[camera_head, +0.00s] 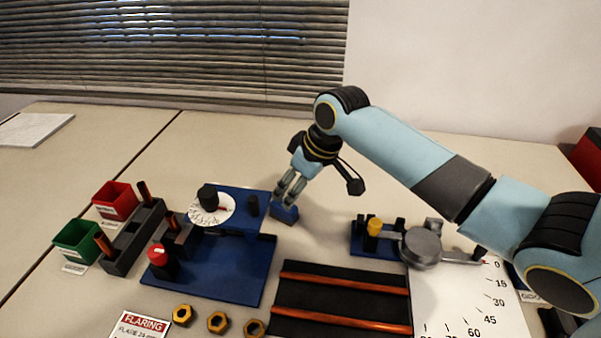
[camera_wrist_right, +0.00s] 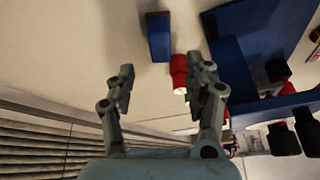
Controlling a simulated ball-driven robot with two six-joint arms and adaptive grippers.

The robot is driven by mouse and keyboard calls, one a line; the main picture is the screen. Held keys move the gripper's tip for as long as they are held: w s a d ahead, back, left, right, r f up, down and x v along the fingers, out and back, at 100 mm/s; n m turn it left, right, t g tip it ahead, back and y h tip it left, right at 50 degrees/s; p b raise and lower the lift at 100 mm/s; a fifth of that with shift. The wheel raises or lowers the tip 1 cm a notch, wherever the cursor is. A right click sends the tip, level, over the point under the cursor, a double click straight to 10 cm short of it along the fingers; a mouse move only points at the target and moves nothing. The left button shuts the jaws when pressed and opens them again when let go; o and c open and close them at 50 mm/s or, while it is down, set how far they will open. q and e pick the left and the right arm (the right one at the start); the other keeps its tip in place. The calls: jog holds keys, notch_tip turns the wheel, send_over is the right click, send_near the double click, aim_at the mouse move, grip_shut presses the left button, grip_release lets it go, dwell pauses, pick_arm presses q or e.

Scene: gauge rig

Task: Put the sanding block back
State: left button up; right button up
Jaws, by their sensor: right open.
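The sanding block appears to be the small blue block with a dark face (camera_head: 285,213), standing on the table just right of the blue gauge rig. My left gripper is out of view.
The blue rig (camera_head: 215,280) carries a white dial (camera_head: 212,209) and a red knob (camera_head: 162,257). Red (camera_head: 115,200) and green (camera_head: 77,240) bins stand at left. A black tray (camera_head: 340,310) with copper rods lies in front. The table behind the rig is clear.

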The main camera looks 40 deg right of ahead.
jog(key=shift+v, duration=2.15)
